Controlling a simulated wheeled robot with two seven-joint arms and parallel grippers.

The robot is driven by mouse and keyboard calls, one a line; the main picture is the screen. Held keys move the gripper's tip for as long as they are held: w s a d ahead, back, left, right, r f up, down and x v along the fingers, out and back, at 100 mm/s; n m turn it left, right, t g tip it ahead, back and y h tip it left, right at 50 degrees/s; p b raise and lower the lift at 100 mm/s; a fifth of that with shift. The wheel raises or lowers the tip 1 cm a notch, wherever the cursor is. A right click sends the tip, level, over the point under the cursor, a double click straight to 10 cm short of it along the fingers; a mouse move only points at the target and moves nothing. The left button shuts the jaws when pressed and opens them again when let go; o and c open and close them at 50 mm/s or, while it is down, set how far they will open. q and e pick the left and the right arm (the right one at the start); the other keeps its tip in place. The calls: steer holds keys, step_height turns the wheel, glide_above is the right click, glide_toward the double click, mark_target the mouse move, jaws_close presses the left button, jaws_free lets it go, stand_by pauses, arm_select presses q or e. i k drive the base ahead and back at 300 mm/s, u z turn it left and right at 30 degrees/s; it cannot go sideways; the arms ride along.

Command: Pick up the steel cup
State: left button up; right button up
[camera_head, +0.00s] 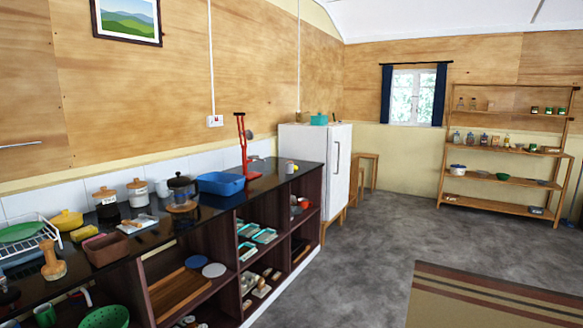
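I cannot make out a steel cup for certain. A small pale grey cup-like thing (290,167) stands at the far right end of the black counter (268,174); its material is too small to tell. A whitish cup-like thing (162,189) stands by the wall, left of the dark coffee press (181,190). Neither of my grippers shows in this view.
The counter holds a blue basin (221,183), a tall red stand (243,145), lidded jars (137,192) and a dish rack (28,240). A white fridge (328,160) stands beyond it. Open grey floor (370,250) and a striped rug (490,300) lie right.

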mark_target(289, 166)
steer(key=z, duration=0.65)
steer(key=i, duration=2.05)
steer(key=z, duration=0.7)
steer(key=i, duration=2.3)
steer(key=u, duration=0.7)
steer(key=i, duration=1.7)
steer(key=u, duration=0.95)
